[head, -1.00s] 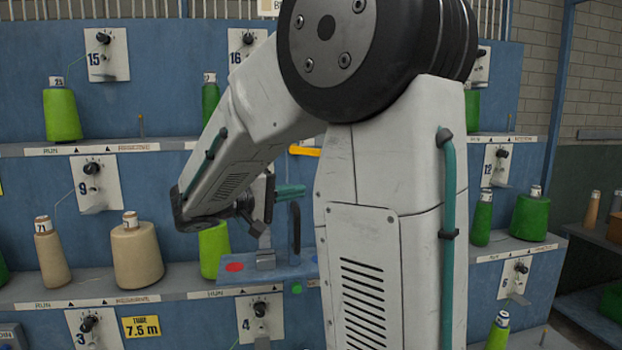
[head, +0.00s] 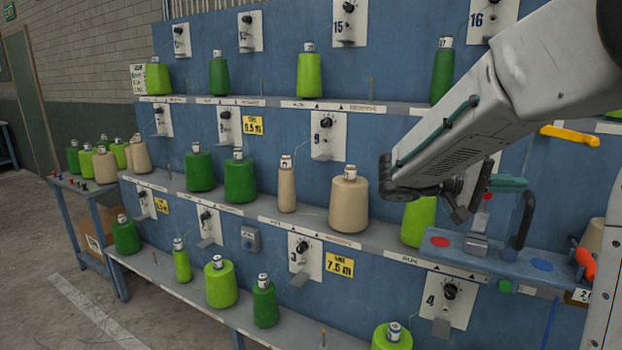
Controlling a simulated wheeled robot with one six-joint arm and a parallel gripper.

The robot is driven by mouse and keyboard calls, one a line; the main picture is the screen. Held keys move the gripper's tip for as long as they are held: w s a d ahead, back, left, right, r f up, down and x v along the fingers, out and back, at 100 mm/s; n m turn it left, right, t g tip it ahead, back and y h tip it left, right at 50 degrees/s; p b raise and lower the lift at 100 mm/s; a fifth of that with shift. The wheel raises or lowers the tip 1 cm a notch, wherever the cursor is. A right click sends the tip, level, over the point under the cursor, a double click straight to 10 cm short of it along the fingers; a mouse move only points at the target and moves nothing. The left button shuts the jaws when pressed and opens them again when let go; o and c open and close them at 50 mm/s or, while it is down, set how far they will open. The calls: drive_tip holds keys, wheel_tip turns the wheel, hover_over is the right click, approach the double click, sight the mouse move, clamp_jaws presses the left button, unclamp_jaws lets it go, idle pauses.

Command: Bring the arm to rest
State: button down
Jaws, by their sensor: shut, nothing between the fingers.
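My arm comes in from the upper right of the head view, its pale grey link slanting down to the left. My gripper (head: 461,212) hangs past the dark wrist, small and partly hidden behind the link. It is shut with nothing seen in it. It is close above a small blue ledge (head: 550,283) and a metal block (head: 476,244) on it. I cannot tell whether the gripper touches them. A black handle (head: 523,220) and a teal part (head: 507,183) show just right of the gripper.
A blue rack (head: 275,60) with shelves of green and tan yarn cones fills the view. A tan cone (head: 349,204) and a lime cone (head: 418,220) stand near my wrist. A side table (head: 90,190) with cones is at left. The floor (head: 50,260) there is open.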

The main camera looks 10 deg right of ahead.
drive_tip(key=s+a+f+n+t+y, duration=0.1)
drive_tip(key=s+a+f+n+y, duration=0.5)
drive_tip(key=f, duration=0.4)
drive_tip(key=s+a+t+y, duration=0.3)
drive_tip(key=s+a+y, duration=0.2)
drive_tip(key=a, duration=0.2)
drive_tip(key=s+a+f+t+y, duration=0.1)
drive_tip(key=s+a+t+y, duration=0.2)
drive_tip(key=s+a+y, duration=0.2)
drive_tip(key=s+a, duration=0.1)
drive_tip(key=a, duration=0.2)
drive_tip(key=shift+a+f+y, duration=0.2)
drive_tip(key=shift+f+y, duration=0.05)
drive_tip(key=shift+y, duration=0.15)
drive_tip(key=shift+s, duration=0.15)
